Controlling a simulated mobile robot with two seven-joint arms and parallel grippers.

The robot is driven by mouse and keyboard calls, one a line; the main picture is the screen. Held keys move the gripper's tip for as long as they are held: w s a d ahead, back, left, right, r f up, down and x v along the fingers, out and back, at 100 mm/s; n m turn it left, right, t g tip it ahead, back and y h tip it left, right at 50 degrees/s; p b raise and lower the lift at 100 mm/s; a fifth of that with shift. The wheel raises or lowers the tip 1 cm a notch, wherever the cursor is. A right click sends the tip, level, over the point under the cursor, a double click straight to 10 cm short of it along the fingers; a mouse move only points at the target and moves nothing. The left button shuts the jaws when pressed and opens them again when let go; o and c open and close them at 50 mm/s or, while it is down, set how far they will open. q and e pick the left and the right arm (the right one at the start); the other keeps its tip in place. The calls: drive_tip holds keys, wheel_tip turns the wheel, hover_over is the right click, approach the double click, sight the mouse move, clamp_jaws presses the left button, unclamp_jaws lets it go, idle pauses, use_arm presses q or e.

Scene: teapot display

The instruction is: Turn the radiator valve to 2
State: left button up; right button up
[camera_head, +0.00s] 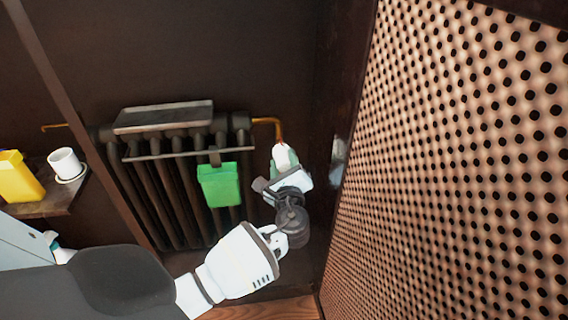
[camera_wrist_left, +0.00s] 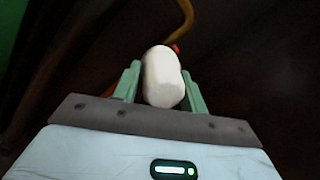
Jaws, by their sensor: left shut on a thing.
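The white radiator valve (camera_head: 281,156) sits at the right end of the dark radiator (camera_head: 178,190), below a brass pipe. In the left wrist view the valve head (camera_wrist_left: 163,78) is a white rounded knob between two green fingers. My left gripper (camera_head: 282,165) is shut on the valve; its fingers (camera_wrist_left: 163,90) stand on both sides of the knob. Any numbers or marks on the valve are too small or turned away to read. My right gripper is in neither view.
A green container (camera_head: 219,184) hangs on the radiator front, left of my gripper. A perforated panel (camera_head: 460,160) rises close on the right. A shelf at the left holds a white cup (camera_head: 65,163) and a yellow container (camera_head: 19,177). A tray (camera_head: 163,117) lies on top of the radiator.

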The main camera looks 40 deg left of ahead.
sight(285, 169)
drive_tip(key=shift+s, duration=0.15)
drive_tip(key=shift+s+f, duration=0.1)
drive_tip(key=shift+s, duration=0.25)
use_arm(q)
drive_tip(key=o, duration=1)
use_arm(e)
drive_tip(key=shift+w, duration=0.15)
use_arm(q)
drive_tip(key=shift+d, duration=0.1)
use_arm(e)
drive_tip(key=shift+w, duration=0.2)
use_arm(q)
drive_tip(key=shift+s+d, duration=0.25)
drive_tip(key=shift+s, duration=0.05)
drive_tip(key=p+v, duration=0.1)
drive_tip(key=v, duration=0.5)
drive_tip(key=shift+p, duration=0.3)
drive_tip(key=shift+s+d, duration=0.3)
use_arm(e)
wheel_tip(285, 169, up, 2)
